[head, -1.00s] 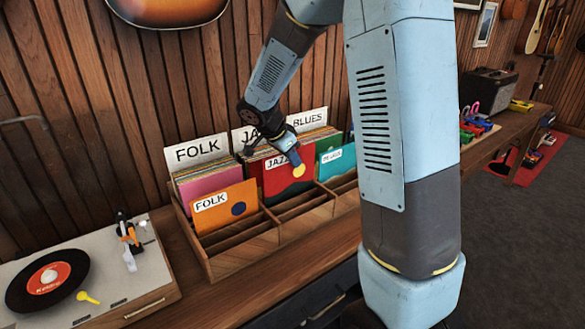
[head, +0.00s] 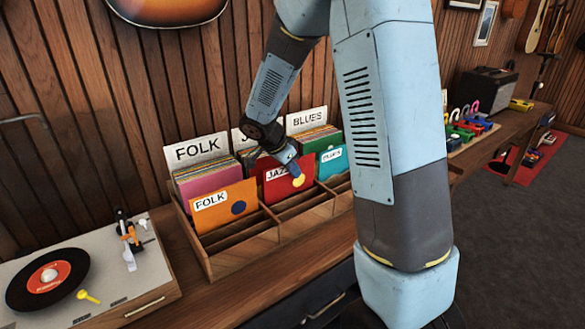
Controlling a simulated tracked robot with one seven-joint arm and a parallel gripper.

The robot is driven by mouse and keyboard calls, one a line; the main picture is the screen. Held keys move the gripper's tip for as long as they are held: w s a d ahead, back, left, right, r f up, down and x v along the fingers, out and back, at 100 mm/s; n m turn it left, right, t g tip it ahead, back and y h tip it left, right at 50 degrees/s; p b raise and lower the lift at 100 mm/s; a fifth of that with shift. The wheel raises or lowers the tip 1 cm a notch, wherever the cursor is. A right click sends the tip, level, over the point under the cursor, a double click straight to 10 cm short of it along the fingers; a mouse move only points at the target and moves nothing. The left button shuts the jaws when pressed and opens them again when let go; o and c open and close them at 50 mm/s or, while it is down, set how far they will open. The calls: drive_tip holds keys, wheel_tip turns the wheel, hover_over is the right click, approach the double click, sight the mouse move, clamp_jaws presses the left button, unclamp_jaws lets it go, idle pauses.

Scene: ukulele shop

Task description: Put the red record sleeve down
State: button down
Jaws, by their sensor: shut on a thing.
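The red record sleeve (head: 280,190) has a white JAZZ label and a yellow dot. It stands nearly upright in the middle column of the wooden record crate (head: 235,258), in front of the jazz records. My gripper (head: 294,168) comes down from above and is shut on the sleeve's top edge. The fingertips are small and partly hidden by the hand. The sleeve's lower edge is at the crate's slots. I cannot tell whether it rests on the bottom.
An orange FOLK sleeve (head: 224,207) stands left of the red one, and a teal BLUES sleeve (head: 333,162) stands right. Tall FOLK (head: 196,150) and BLUES (head: 306,120) divider cards rise behind. A turntable (head: 150,272) sits at left. Front crate slots are empty.

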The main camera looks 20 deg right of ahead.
drive_tip(key=c, duration=1.2)
unclamp_jaws()
drive_tip(key=v, duration=1.2)
drive_tip(key=shift+d+r, duration=0.2)
drive_tip(key=shift+d, duration=0.1)
drive_tip(key=shift+s+a+r, duration=0.1)
drive_tip(key=shift+a+r, duration=0.05)
drive_tip(key=shift+r, duration=0.3)
drive_tip(key=shift+s+d+r+n+t+y, duration=0.9)
drive_tip(key=shift+s+n, duration=1.5)
drive_tip(key=shift+s, duration=2)
drive_tip(key=shift+s+d+r+n+t+y, duration=0.35)
drive_tip(key=shift+s+d+r+n+y, duration=0.65)
drive_tip(key=shift+s+r+n, duration=2.25)
drive_tip(key=shift+s+d+f+n+t+y, duration=0.1)
drive_tip(key=shift+s+d+n+t+y, duration=1.1)
drive_tip(key=shift+s, duration=4.3)
drive_tip(key=shift+a+n+g, duration=0.35)
drive_tip(key=shift+g, duration=0.2)
